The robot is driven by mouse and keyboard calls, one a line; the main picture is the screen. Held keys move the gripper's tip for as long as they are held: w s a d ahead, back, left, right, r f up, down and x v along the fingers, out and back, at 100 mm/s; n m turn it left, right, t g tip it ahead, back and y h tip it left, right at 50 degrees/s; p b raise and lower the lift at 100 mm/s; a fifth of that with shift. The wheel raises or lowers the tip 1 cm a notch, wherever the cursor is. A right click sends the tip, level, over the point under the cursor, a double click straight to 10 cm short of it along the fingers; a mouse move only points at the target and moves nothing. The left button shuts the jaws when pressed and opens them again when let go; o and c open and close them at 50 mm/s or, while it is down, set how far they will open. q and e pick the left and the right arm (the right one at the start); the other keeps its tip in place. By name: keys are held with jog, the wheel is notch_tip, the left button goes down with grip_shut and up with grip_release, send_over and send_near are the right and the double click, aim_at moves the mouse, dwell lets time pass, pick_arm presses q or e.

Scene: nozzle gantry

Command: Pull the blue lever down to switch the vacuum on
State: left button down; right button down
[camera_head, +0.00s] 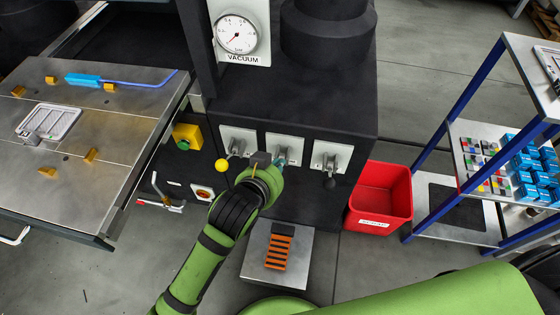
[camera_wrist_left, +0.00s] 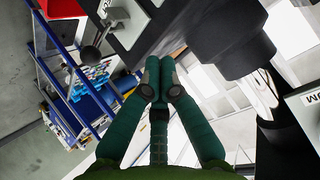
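My left gripper (camera_head: 281,162) is in front of the middle of three white lever plates (camera_head: 285,148) on the black gantry. It covers most of that plate, and no blue lever can be made out. In the left wrist view, the teal fingers of my left gripper (camera_wrist_left: 159,66) come together at the tips. Whether something thin lies between them cannot be seen. The left plate has a lever with a yellow knob (camera_head: 222,165). The right one has a lever with a black knob (camera_head: 329,183), which also shows in the left wrist view (camera_wrist_left: 91,54). My right gripper is not in view.
A vacuum gauge (camera_head: 236,35) is above the plates. A metal table (camera_head: 75,165) with a blue tool (camera_head: 83,80) is at left. A red bin (camera_head: 382,197) is at right, beside a blue-framed shelf (camera_head: 453,95). An orange-slatted block (camera_head: 279,247) lies below.

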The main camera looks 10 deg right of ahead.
pick_arm(q)
jog(key=shift+w+f, duration=0.1)
jog(key=w+f+p, duration=0.1)
jog(key=f, duration=0.1)
jog(key=w+d+f+p, duration=0.1)
jog(key=w+f, duration=0.1)
jog(key=f, duration=0.1)
jog(key=w+f+p, duration=0.1)
jog(key=w+f, duration=0.1)
jog(key=shift+d+f, duration=0.25)
jog(key=shift+d, duration=0.1)
jog(key=shift+f, duration=0.15)
dwell(0.4)
